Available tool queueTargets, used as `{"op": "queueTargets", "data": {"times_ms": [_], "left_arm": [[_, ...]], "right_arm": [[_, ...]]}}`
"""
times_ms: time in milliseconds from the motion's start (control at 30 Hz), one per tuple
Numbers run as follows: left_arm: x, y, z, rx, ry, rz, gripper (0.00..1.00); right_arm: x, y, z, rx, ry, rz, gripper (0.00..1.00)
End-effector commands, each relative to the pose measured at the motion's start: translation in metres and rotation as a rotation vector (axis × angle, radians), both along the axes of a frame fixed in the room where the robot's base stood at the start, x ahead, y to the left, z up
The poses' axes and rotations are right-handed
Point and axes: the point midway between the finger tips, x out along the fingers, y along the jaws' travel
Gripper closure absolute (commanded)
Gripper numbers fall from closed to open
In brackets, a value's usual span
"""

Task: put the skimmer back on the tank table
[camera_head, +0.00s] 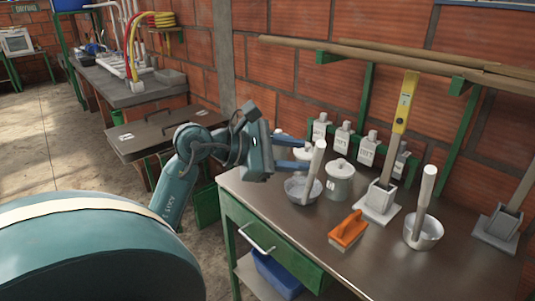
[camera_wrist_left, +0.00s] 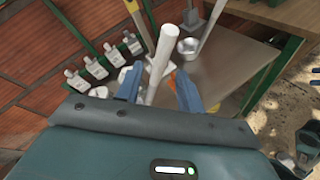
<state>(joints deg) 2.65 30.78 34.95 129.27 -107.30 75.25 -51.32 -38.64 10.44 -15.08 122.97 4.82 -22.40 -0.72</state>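Two tools with a long pale handle and a round metal bowl stand on the metal-topped table (camera_head: 283,228); I cannot tell for sure which is the skimmer. The left tool (camera_head: 313,172) leans with its bowl on the tabletop. The right tool (camera_head: 424,212) stands farther right. My left gripper (camera_head: 309,156) is open beside the left tool's handle, its blue fingers reaching toward it. In the left wrist view, the handle (camera_wrist_left: 164,55) shows between the spread fingers (camera_wrist_left: 158,84), with a gap on both sides.
Several grey bottles (camera_head: 342,140) line the wall. A dark side table (camera_head: 160,130) and a bench with hoses (camera_head: 128,88) lie to the left.

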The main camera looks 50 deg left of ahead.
Motion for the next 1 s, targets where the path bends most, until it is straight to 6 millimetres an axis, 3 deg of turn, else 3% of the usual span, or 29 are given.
{"op": "queueTargets", "data": {"times_ms": [100, 300, 600, 700, 767, 867, 933, 1000], "left_arm": [[-0.023, 0.012, 0.005, 0.006, -0.001, 0.001, 0.62], [-0.049, 0.025, 0.015, 0.003, 0.001, 0.000, 0.62], [-0.062, 0.030, 0.021, -0.001, 0.000, -0.003, 0.62], [-0.059, 0.019, 0.017, -0.067, 0.006, -0.038, 0.62], [-0.057, 0.001, 0.013, -0.180, 0.013, -0.092, 0.62], [-0.054, -0.042, 0.007, -0.543, 0.062, -0.212, 0.62], [-0.053, -0.067, 0.003, -0.910, 0.140, -0.276, 0.62], [-0.048, -0.078, -0.006, -1.328, 0.254, -0.285, 0.62]], "right_arm": [[0.001, 0.001, -0.005, 0.012, -0.004, -0.002, 0.51], [0.003, 0.001, -0.005, 0.031, -0.010, -0.010, 0.51], [0.002, 0.002, -0.007, 0.044, -0.005, -0.021, 0.51], [0.002, 0.002, -0.007, 0.043, -0.005, -0.021, 0.51], [0.002, 0.002, -0.007, 0.043, -0.005, -0.021, 0.51], [0.002, 0.002, -0.007, 0.043, -0.005, -0.021, 0.51], [0.002, 0.002, -0.007, 0.042, -0.004, -0.020, 0.51], [0.002, 0.002, -0.007, 0.042, -0.004, -0.020, 0.51]]}}
